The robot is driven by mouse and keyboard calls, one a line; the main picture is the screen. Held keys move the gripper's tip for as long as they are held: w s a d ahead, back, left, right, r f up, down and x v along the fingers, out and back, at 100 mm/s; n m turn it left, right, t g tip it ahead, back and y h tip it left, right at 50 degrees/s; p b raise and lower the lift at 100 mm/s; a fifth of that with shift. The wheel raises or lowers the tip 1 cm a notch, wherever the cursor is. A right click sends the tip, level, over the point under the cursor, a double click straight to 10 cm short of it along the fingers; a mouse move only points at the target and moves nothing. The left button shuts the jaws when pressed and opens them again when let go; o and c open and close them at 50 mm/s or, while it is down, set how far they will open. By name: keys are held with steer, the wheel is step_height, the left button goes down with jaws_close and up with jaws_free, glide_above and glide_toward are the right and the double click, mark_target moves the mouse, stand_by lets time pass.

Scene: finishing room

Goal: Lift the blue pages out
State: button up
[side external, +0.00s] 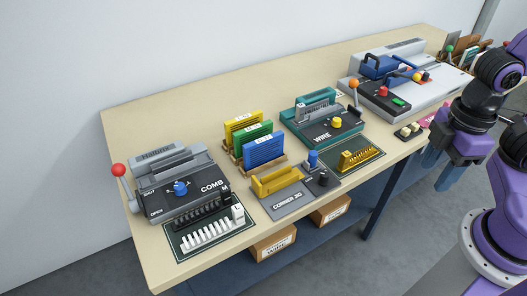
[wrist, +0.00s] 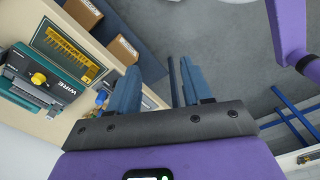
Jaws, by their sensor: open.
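The blue pages (side external: 264,151) stand upright at the front of a wooden rack (side external: 279,165) in the side view, in front of the green pages (side external: 252,136) and the yellow pages (side external: 241,124). Their top edges carry pale labels too small to read. My gripper (side external: 441,174) hangs at the right, beyond the table's front edge, well apart from the pages. In the wrist view my gripper (wrist: 157,90) is open, with nothing between its fingers. I cannot make out the blue pages in the wrist view.
The COMB machine (side external: 180,188) is left of the rack, and the teal WIRE machine (side external: 322,122) is to its right; it also shows in the wrist view (wrist: 40,85). A yellow corner jig (side external: 277,181) lies in front. A grey-blue machine (side external: 400,90) stands farther right. Cardboard boxes (side external: 273,245) sit below.

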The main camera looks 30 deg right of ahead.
steer(key=w+a+r+n+h, duration=0.1)
steer(key=w+a+r, duration=0.1)
steer(key=w+a, duration=0.6)
steer(key=w+a+r+n+h, duration=0.1)
steer(key=w+a+n, duration=0.1)
steer(key=w+a, duration=0.6)
steer(key=n+h, duration=0.2)
steer(key=h, duration=0.1)
glide_above(266, 148)
steer(key=a, duration=0.6)
step_height(266, 148, down, 3)
steer(key=x, duration=1.1)
steer(key=shift+w+f, duration=0.1)
steer(key=shift+f, duration=0.35)
steer(key=x, duration=0.4)
steer(key=shift+w+d+f, duration=0.1)
steer(key=shift+w, duration=0.1)
steer(key=shift+d+f, duration=0.2)
steer(key=shift+f, duration=0.4)
steer(key=shift+f, duration=0.25)
